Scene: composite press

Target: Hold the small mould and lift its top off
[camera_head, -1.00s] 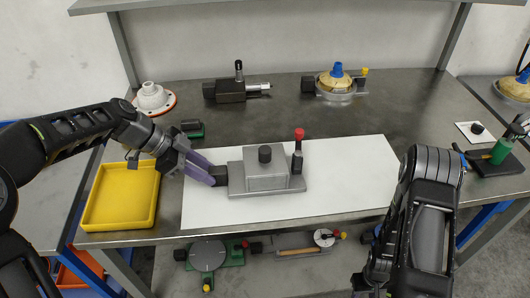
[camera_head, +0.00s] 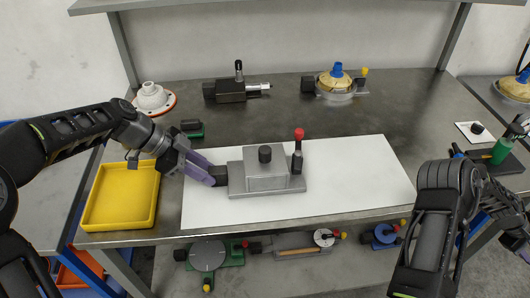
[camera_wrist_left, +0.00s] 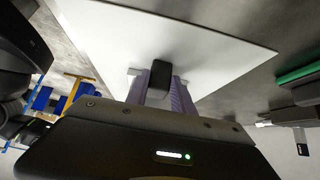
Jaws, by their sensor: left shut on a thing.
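The small mould is a grey block (camera_head: 266,176) with a black knob (camera_head: 265,154) on top, sitting on a flat grey base plate (camera_head: 236,180) on the white sheet. A black handle (camera_head: 219,173) sticks out at the plate's left end. My left gripper (camera_head: 211,176) is shut on this black handle from the left. In the left wrist view the purple fingers (camera_wrist_left: 161,88) flank the black handle (camera_wrist_left: 161,72). The block appears seated on its plate.
A red-knobbed black clamp (camera_head: 298,155) stands at the mould's right end. A yellow tray (camera_head: 120,226) lies left of the white sheet (camera_head: 360,180). Several devices stand at the table's back. The sheet right of the mould is clear.

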